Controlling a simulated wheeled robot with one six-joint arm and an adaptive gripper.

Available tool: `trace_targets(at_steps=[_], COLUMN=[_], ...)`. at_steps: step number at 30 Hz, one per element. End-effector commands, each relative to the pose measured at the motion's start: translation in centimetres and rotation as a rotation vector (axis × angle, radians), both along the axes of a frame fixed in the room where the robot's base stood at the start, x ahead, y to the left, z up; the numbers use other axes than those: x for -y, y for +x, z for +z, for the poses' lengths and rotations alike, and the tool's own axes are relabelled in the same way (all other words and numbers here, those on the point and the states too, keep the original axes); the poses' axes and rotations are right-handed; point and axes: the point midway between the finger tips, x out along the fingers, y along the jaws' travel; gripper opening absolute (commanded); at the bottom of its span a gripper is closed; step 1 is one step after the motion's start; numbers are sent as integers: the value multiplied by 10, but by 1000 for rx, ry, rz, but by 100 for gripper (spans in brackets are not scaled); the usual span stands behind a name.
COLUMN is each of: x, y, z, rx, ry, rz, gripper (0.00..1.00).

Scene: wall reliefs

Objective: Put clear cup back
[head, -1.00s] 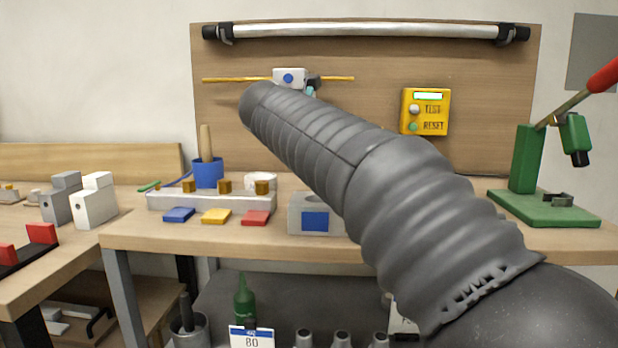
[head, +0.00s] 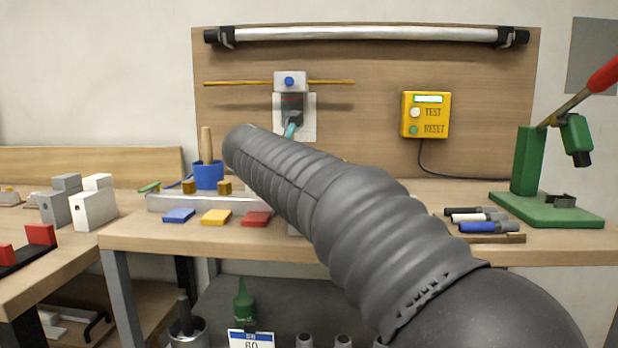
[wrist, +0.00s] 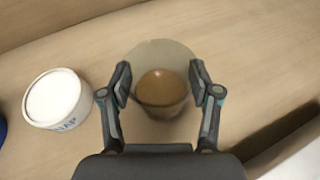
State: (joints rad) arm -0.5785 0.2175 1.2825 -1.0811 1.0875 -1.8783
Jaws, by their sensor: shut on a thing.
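In the wrist view, my gripper (wrist: 160,80) is shut on the clear cup (wrist: 162,112), with one finger on each side of it. The cup has a brown content, and a pale round shape shows around its far side. Wood lies behind it; I cannot tell whether the cup touches the surface. In the head view my grey arm crosses the bench and hides the cup.
A white tub (wrist: 55,98) stands left of the cup. The bench holds a blue holder (head: 208,175), colored tiles (head: 215,217), handled tools (head: 480,218) and a green press (head: 545,208). A yellow test box (head: 425,115) hangs on the backboard.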

Motion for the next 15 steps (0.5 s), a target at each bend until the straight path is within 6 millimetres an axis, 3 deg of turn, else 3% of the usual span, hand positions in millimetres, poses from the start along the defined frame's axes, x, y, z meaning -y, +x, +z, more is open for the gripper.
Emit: trace_targets(at_steps=[4,5,7,15], x=[0,0,0,0], y=[0,0,0,0], z=[-4,-3,-3,-3], rx=[0,0,0,0], ry=[-1,0,0,0], rz=[0,0,0,0], gripper=[22,70,88,88])
